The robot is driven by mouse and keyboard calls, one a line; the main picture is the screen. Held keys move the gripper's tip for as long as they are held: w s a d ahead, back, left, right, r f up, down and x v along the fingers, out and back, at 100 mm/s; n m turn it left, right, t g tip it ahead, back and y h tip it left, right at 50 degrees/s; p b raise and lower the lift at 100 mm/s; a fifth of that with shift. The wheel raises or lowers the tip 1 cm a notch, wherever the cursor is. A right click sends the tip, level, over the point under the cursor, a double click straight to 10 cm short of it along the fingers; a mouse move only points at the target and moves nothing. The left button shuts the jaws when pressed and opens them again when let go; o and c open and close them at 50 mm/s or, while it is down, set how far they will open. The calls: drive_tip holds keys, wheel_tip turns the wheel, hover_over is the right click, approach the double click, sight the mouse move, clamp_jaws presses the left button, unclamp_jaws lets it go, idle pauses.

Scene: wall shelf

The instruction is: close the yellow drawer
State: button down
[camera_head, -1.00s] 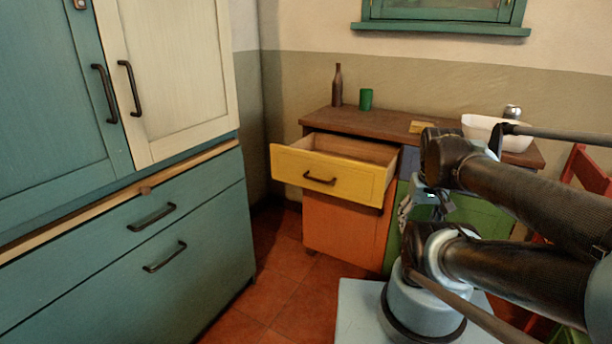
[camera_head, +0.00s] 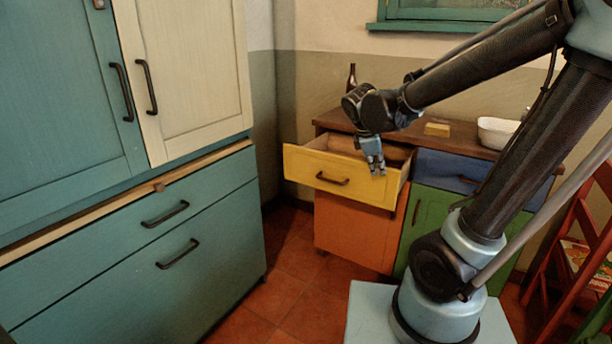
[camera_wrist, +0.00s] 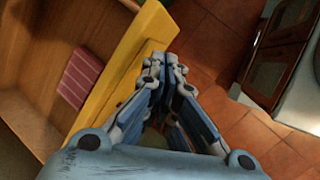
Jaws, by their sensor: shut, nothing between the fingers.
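The yellow drawer (camera_head: 338,175) stands pulled out of the wooden cabinet, with its dark handle (camera_head: 332,180) on the front. My gripper (camera_head: 376,170) is shut and empty at the right part of the drawer front. In the wrist view, my gripper (camera_wrist: 153,66) points along the yellow front edge of the drawer (camera_wrist: 125,62), with the open drawer interior (camera_wrist: 35,75) to its left. A pink striped item (camera_wrist: 81,78) lies inside. I cannot tell whether the fingers touch the drawer front.
An orange door (camera_head: 352,232) is below the drawer; a blue drawer (camera_head: 450,170) and a green door (camera_head: 428,217) are to its right. The bottle (camera_head: 351,78), yellow block (camera_head: 437,129) and white basin (camera_head: 497,131) are on top. Floor (camera_head: 290,270) is clear in front.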

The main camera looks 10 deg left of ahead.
drive_tip(key=a+f+n+t, duration=0.2)
drive_tip(key=a+n, duration=0.5)
drive_tip(key=a, duration=0.7)
drive_tip(key=a+f+n+t, duration=0.15)
drive_tip(key=a+n, duration=0.55)
drive_tip(key=a, duration=0.8)
approach(311, 178)
wheel_tip(311, 178, down, 4)
drive_tip(key=w, duration=0.1)
drive_tip(key=shift+w+d+r+t, duration=0.15)
drive_tip(key=shift+w+d+t, duration=0.3)
drive_tip(key=shift+w+d, duration=0.2)
drive_tip(key=shift+a, duration=0.1)
